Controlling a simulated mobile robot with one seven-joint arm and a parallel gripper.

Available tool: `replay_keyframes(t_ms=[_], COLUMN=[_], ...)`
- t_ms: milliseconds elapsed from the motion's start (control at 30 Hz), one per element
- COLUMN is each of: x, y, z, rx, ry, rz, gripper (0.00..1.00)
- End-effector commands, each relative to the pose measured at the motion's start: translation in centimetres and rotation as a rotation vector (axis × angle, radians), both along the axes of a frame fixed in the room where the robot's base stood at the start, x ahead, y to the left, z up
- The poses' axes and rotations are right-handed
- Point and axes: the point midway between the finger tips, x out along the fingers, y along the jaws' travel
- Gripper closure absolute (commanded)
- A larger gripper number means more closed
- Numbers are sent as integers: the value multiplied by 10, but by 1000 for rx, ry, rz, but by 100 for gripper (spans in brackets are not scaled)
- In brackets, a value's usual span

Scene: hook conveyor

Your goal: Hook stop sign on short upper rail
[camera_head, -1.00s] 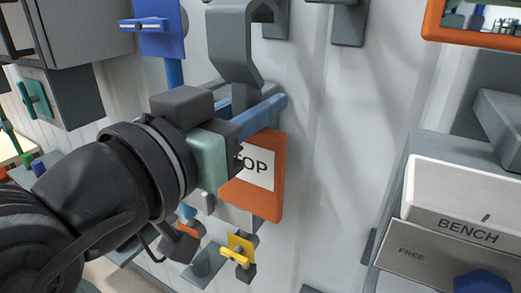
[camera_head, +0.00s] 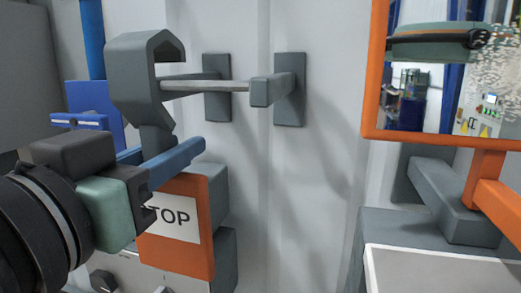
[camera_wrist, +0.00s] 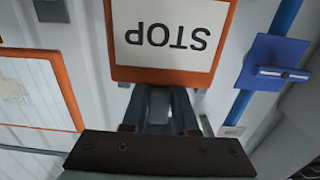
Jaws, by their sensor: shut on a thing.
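The stop sign (camera_head: 172,222) has an orange plate with a white STOP label and a grey hook (camera_head: 128,80) on top. My gripper (camera_head: 168,158) is shut on the stem between hook and plate, at the left of the head view. The wrist view shows the sign (camera_wrist: 172,73) upside down beyond the blue fingers (camera_wrist: 158,108). The short upper rail (camera_head: 208,86) is a thin grey bar between two wall brackets. Its left part meets the hook's outline in the head view. I cannot tell whether it lies inside the hook or behind it.
An orange-framed mirror or window (camera_head: 440,70) is at upper right, with a grey bracket (camera_head: 450,205) below it. A blue plate with a handle (camera_head: 82,121) stands left behind the hook. Grey blocks (camera_head: 224,255) sit behind the sign. The wall right of the rail is bare.

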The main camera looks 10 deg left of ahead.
Motion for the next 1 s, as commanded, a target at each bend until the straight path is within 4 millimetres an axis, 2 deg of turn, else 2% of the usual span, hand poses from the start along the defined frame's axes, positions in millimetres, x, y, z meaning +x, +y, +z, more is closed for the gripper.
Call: replay_keyframes(t_ms=[1000], x=[82], y=[-4], z=[-1], rx=[1], ry=[-1], rz=[-2], gripper=[100])
